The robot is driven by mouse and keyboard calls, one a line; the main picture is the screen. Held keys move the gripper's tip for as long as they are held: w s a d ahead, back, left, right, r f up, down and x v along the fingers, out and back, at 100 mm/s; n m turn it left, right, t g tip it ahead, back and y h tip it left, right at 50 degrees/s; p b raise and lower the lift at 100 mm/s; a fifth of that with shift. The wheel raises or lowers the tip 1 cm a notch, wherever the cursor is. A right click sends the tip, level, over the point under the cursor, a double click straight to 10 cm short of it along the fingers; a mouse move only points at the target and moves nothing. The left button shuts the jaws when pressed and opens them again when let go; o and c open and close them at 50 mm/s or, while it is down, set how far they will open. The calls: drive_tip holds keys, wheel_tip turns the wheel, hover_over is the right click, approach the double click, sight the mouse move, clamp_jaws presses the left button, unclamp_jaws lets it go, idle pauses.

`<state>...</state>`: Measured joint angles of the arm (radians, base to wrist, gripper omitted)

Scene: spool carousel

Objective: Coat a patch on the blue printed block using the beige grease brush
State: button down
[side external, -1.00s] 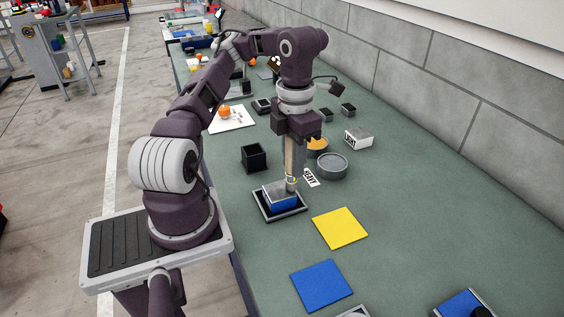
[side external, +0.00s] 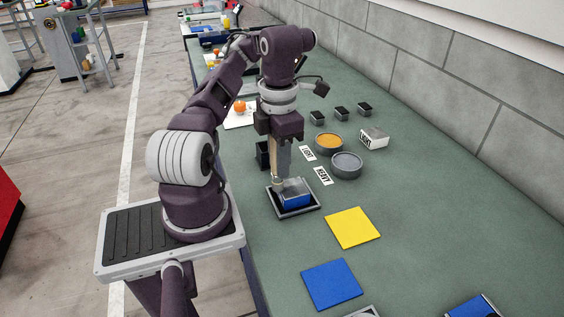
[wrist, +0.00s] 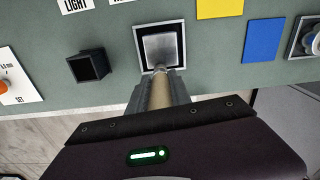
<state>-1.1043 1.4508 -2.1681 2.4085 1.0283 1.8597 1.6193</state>
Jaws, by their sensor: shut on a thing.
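The blue printed block (side external: 296,199) sits in a dark square tray (side external: 310,211) on the green bench. Its top looks grey and shiny; its side is blue. It also shows in the wrist view (wrist: 160,47). My gripper (side external: 280,138) points straight down and is shut on the beige grease brush (side external: 279,162). The brush is upright, with its lower end at the left end of the block's top. I cannot tell whether the bristles touch it. In the wrist view the brush handle (wrist: 160,93) reaches toward the block's near edge, and the bristles are hard to see.
An orange-filled pot (side external: 329,139) and a grey-filled pot (side external: 347,160) stand behind to the right, by label cards. A black open box (wrist: 88,66) stands near the tray. Yellow (side external: 352,228) and blue (side external: 331,284) squares lie flat in front. A white box (side external: 374,138) is near the wall.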

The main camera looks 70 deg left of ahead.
drive_tip(key=shift+w, duration=3.1)
drive_tip(key=shift+s, duration=3.35)
drive_tip(key=shift+s+r, duration=0.1)
drive_tip(key=shift+r, duration=4)
